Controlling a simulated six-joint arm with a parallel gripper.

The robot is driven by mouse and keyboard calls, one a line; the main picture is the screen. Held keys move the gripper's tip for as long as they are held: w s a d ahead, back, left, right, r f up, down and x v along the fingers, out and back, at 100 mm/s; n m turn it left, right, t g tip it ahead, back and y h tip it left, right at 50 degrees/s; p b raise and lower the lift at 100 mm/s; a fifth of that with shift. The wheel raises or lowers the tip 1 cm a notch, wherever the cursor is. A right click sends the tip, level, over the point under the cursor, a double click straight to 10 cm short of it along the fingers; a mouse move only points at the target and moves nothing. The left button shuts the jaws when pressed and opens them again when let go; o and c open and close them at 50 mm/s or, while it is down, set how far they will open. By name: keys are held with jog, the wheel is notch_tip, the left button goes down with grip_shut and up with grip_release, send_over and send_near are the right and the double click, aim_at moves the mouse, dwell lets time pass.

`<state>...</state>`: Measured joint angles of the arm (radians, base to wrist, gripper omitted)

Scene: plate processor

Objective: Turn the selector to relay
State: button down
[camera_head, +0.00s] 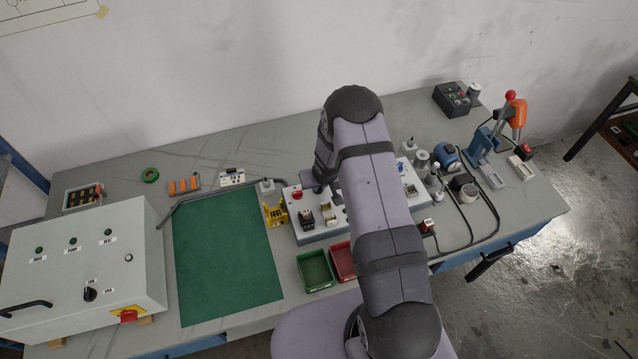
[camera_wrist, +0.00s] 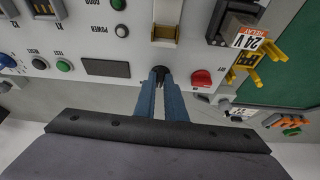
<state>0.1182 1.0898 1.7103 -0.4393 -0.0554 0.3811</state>
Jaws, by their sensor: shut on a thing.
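In the wrist view, my gripper (camera_wrist: 160,78) has its two blue fingers shut on a small black selector knob (camera_wrist: 159,69) on the light grey panel (camera_wrist: 135,50). Only the knob's end shows between the fingertips. Its pointer direction and any position marks beside it are hidden or too small to read. In the head view, my arm covers much of the panel (camera_head: 305,238), and the selector cannot be made out there.
A red knob (camera_wrist: 202,79) sits right of the fingers, with a relay labelled 24 V (camera_wrist: 243,34) and a yellow holder (camera_wrist: 262,62) beyond. A green tray (camera_head: 315,284) and red tray (camera_head: 342,262) stand before the panel.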

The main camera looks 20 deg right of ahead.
jog(key=c, duration=1.8)
grip_release()
jog(key=shift+r, duration=0.1)
jog(key=shift+v, duration=3.55)
jog(key=shift+s, duration=0.1)
